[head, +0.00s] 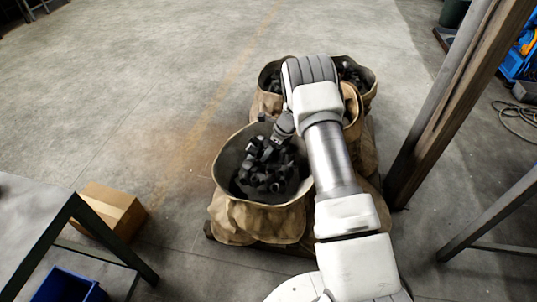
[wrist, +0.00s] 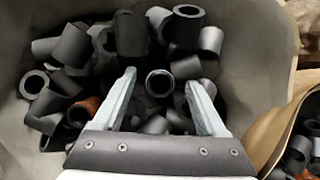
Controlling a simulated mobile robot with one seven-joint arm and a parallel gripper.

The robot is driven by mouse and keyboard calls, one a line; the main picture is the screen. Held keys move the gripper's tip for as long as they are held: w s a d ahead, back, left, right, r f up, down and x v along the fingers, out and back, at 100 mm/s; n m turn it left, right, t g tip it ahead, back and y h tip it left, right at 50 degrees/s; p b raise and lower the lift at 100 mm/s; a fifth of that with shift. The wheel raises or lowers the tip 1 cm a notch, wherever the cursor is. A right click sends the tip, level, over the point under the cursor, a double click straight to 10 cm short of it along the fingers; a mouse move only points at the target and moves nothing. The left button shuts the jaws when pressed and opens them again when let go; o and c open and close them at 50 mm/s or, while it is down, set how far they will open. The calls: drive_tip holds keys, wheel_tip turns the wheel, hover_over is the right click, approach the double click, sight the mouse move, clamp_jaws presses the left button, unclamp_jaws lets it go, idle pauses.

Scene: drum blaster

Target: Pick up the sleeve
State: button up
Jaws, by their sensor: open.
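A pile of dark grey hollow sleeves (wrist: 72,46) fills the bottom of an open sack (wrist: 240,60) in the wrist view. My gripper (wrist: 163,86) is open over the pile, and nothing is held in its jaws. One sleeve (wrist: 159,82) lies between the two fingers with its round open end facing up. A rusty brown piece (wrist: 84,110) lies left of the left finger. In the head view the same pile (head: 265,168) shows in the front sack (head: 225,165), with my arm reaching over from the right; the fingertips are hard to make out there.
More sacks (head: 270,100) with dark parts stand behind and to the right. A wooden post (head: 440,105) rises at right. A cardboard box (head: 110,210), a table (head: 30,215) and a blue bin (head: 68,286) are at left.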

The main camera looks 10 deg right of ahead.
clamp_jaws()
drive_tip(key=shift+r, duration=0.15)
